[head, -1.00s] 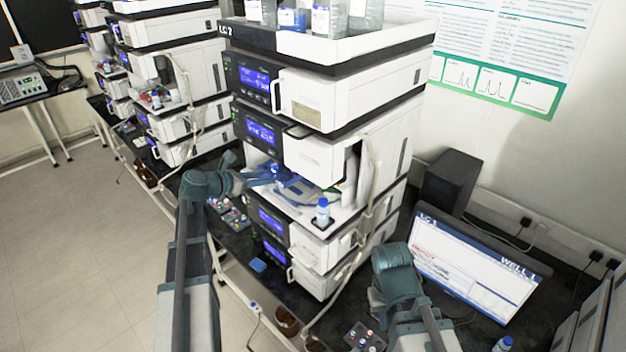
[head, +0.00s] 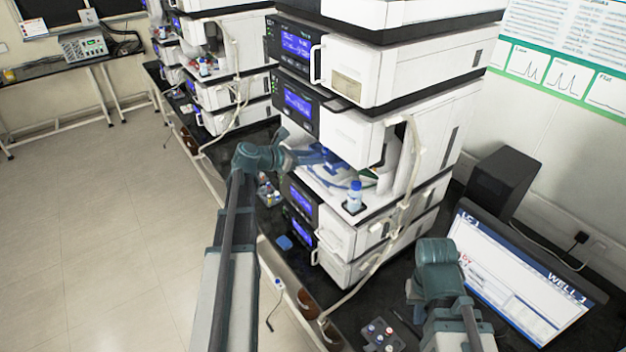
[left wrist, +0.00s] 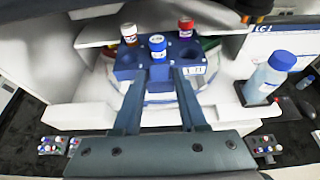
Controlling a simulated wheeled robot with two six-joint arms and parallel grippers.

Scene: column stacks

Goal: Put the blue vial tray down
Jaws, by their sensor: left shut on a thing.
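The blue vial tray (left wrist: 197,72) is a small block with round wells, held in front of my left gripper (left wrist: 160,76) in the left wrist view. The two fingers are shut on its near side. In the head view my left gripper (head: 326,156) reaches into this bay.
A blue-capped bottle (head: 354,197) stands at the bay's right edge, also in the left wrist view (left wrist: 266,80). White instrument modules (head: 385,135) enclose the bay above and below. A monitor (head: 520,280) and a vial rack (head: 382,334) are at right.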

